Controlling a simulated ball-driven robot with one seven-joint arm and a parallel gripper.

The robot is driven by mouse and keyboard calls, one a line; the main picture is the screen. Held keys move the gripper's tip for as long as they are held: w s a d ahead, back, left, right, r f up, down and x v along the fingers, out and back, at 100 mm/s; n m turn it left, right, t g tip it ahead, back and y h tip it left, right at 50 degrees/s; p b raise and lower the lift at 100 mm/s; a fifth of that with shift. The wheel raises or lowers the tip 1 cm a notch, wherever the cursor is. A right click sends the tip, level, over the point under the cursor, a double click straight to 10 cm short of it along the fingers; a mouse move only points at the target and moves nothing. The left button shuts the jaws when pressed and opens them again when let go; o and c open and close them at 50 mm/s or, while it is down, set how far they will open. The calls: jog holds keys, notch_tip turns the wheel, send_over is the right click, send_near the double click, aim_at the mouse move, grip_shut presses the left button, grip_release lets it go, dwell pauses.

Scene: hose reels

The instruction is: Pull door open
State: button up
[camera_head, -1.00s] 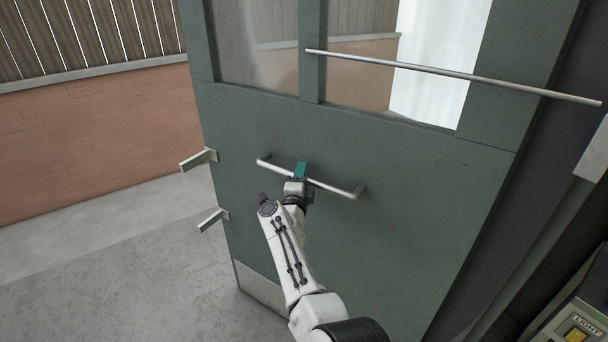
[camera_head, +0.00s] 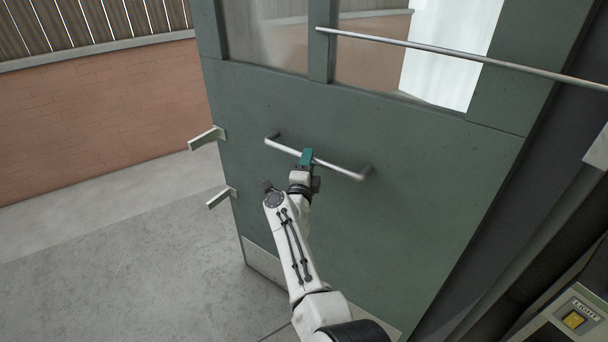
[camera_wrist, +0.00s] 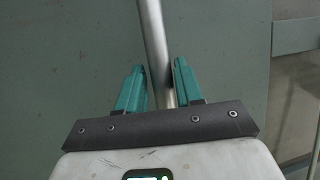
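A dark green door (camera_head: 400,210) with glass panes in its upper part fills the middle of the head view. It stands at an angle, with its free edge at left beside open floor. A silver bar handle (camera_head: 344,171) runs slantwise across its face; the handle also shows in the wrist view (camera_wrist: 154,40). My gripper (camera_head: 307,157) is at the middle of this handle.
Two short lever-like pieces stick out at the door's left edge, an upper one (camera_head: 206,138) and a lower one (camera_head: 221,198). A long thin rod (camera_head: 450,56) crosses the upper door. Grey floor (camera_head: 130,250) lies clear at left.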

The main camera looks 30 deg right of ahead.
jog(key=p+v, duration=0.1)
jog(key=v, duration=0.6)
jog(key=shift+s+a, duration=0.15)
jog(key=shift+s, duration=0.15)
jog(key=shift+f, duration=0.15)
